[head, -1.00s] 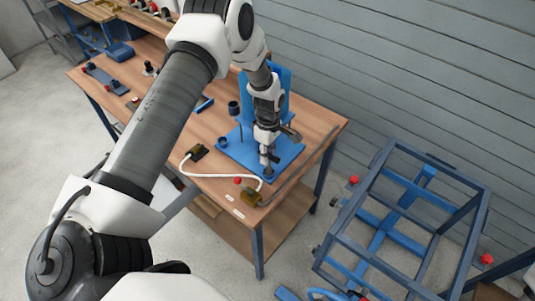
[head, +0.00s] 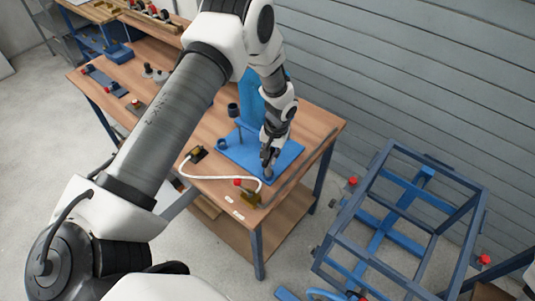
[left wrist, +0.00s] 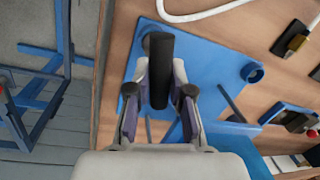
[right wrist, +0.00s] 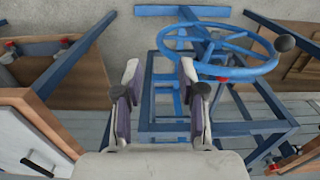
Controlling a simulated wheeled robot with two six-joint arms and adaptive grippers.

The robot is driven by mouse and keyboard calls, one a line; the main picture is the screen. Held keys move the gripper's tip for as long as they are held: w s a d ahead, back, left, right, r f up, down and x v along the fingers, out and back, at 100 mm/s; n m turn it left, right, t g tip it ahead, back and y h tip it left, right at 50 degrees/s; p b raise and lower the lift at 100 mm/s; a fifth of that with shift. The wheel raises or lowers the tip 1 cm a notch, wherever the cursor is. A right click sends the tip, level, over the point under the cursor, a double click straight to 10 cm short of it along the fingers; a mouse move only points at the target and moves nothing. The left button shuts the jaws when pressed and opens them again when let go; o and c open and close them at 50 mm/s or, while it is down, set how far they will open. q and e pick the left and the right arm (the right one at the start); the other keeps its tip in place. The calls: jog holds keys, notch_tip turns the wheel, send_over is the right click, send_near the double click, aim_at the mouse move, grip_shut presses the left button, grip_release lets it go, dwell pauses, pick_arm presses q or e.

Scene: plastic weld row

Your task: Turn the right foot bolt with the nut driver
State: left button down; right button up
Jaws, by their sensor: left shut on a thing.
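My left gripper (head: 268,156) is over the front right part of the blue base plate (head: 243,153), with its fingers pointing down. In the left wrist view its fingers (left wrist: 158,100) are closed around the black handle of the nut driver (left wrist: 160,70). My right gripper (right wrist: 160,88) is open and empty, seen only in the right wrist view, away from the plate.
A white cable (head: 222,177) runs on the wooden table (head: 200,130) to a brass-coloured block (head: 250,198) at the front edge. A blue upright (head: 252,95) stands behind the gripper. A blue frame cart (head: 400,225) stands on the floor at right.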

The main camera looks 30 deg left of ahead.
pick_arm(q)
jog(key=m, duration=0.6)
jog(key=shift+d+r+t+p, duration=0.2)
jog(key=shift+t+p, duration=0.1)
jog(key=shift+t, duration=0.1)
jog(key=m, duration=0.2)
jog(key=shift+w+f+m, duration=0.15)
jog(key=shift+m, duration=0.15)
jog(key=shift+d+m+t+p, duration=0.1)
jog(key=shift+m+t+p, duration=0.2)
jog(key=shift+m, duration=0.7)
jog(key=shift+f+b, duration=0.2)
jog(key=shift+b, duration=0.1)
jog(key=shift+f+b, duration=0.75)
jog(key=shift+f, duration=0.1)
